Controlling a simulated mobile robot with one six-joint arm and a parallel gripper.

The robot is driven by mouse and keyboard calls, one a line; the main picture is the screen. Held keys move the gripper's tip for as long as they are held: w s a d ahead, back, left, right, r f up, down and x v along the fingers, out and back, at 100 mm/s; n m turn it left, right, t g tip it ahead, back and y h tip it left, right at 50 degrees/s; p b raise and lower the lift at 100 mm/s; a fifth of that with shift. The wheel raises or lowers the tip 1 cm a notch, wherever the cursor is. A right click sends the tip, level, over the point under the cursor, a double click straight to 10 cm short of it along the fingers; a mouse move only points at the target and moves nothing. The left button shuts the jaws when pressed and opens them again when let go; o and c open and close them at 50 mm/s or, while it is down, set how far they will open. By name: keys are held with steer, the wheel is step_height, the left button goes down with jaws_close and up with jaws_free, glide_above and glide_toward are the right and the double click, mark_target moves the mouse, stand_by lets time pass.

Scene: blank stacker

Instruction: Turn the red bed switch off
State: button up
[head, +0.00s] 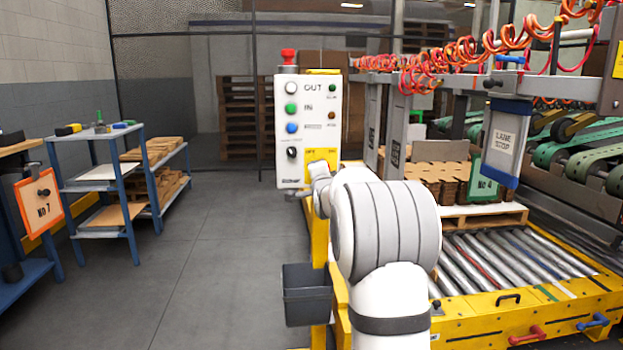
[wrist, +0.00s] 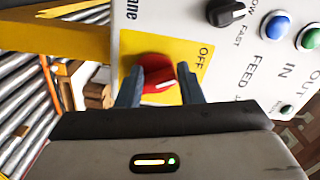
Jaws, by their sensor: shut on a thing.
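The red bed switch (wrist: 155,72) is a round red knob on a yellow plate (wrist: 190,95) in the wrist view. A pale line shows on the knob, and the word OFF is printed on the plate to its upper right. My gripper (wrist: 160,71) is shut on the knob, one finger on each side. Its fingers cover part of the knob's sides. In the head view, the white control box (head: 292,110) shows the yellow plate (head: 322,157) at its lower right. There my arm hides the red knob.
The box also carries a black selector (wrist: 226,12), a blue button (wrist: 276,26) and a green button (wrist: 310,38). A grey bin (head: 304,294) hangs below. A roller conveyor (head: 510,262) lies right; open floor (head: 215,270) lies left.

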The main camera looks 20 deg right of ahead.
steer(key=n+b, duration=0.1)
steer(key=n, duration=0.1)
steer(key=d+f+n+b, duration=0.1)
steer(key=n, duration=0.1)
steer(key=shift+s+d+f+n, duration=0.1)
steer(key=shift+s+f+n, duration=0.05)
steer(key=shift+n, duration=0.65)
steer(key=shift+r, duration=0.5)
steer(key=o, duration=0.8)
steer(key=shift+d+f, duration=0.1)
steer(key=shift+c, duration=0.2)
steer(key=o, duration=0.6)
steer(key=shift+w, duration=0.2)
steer(key=shift+r, duration=0.2)
steer(key=p+v, duration=0.1)
steer(key=v, duration=0.7)
